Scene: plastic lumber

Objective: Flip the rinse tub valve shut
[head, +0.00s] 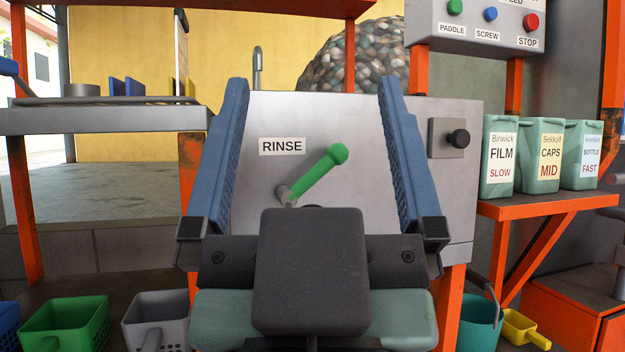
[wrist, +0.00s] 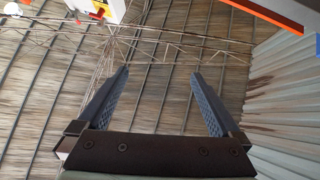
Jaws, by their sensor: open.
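The rinse tub valve has a green lever (head: 322,171) on a grey pivot on the front of the metal rinse tub (head: 375,200). The lever tilts up to the right, with its knob at the upper end. A RINSE label (head: 282,147) is beside it on the left. My gripper (head: 312,88) is open and empty, with its blue fingers pointing up on either side of the lever in the head view. I cannot tell how far it is from the lever. In the wrist view my gripper (wrist: 158,75) is open toward the roof, and the lever is not in view.
A black knob (head: 457,139) is on the tub's right side. Labelled green bins (head: 538,155) stand on an orange shelf (head: 540,206) at right. A control box (head: 475,28) hangs above. Green (head: 65,325) and grey (head: 160,318) baskets are low at left. A metal counter (head: 100,120) is at left.

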